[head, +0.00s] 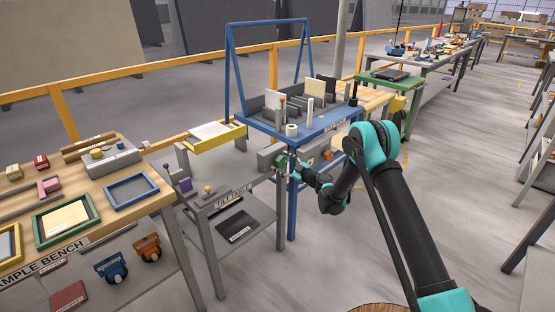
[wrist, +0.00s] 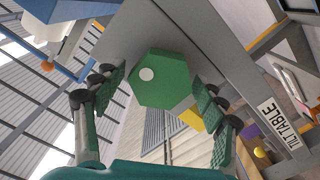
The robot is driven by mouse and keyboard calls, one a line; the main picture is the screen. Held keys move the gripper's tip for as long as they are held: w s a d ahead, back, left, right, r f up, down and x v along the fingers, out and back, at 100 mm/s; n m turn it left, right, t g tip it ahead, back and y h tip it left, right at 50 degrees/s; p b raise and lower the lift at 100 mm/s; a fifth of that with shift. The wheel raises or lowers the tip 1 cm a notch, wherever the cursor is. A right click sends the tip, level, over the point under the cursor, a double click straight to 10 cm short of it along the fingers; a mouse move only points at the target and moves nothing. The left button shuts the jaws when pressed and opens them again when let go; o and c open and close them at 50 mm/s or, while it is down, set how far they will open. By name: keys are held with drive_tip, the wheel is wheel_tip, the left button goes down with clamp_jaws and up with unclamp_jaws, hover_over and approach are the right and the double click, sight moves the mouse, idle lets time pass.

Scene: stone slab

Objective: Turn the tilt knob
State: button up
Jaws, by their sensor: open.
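The tilt knob (wrist: 162,82) is a green hexagon with a white dot on its left part, on the grey metal of the tilt table (head: 228,192). In the head view only a small bit of green shows at the table's right end, where my gripper (head: 287,170) is. In the wrist view my gripper (wrist: 160,92) is open, with a green-padded finger on each side of the knob. Narrow gaps seem to show between pads and knob; I cannot tell whether either touches. The "TILT TABLE" label (wrist: 284,124) is at the right of the wrist view.
A blue stand (head: 313,136) with upright pieces and posts rises just behind and right of the tilt table, its blue leg close to my gripper. The sample bench (head: 112,222) with trays is at the left. Open floor (head: 255,280) lies in front.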

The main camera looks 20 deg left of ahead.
drive_tip(key=shift+w+a, duration=0.15)
drive_tip(key=shift+a, duration=0.2)
drive_tip(key=c, duration=1.2)
drive_tip(key=shift+o, duration=0.2)
drive_tip(key=shift+m, duration=0.4)
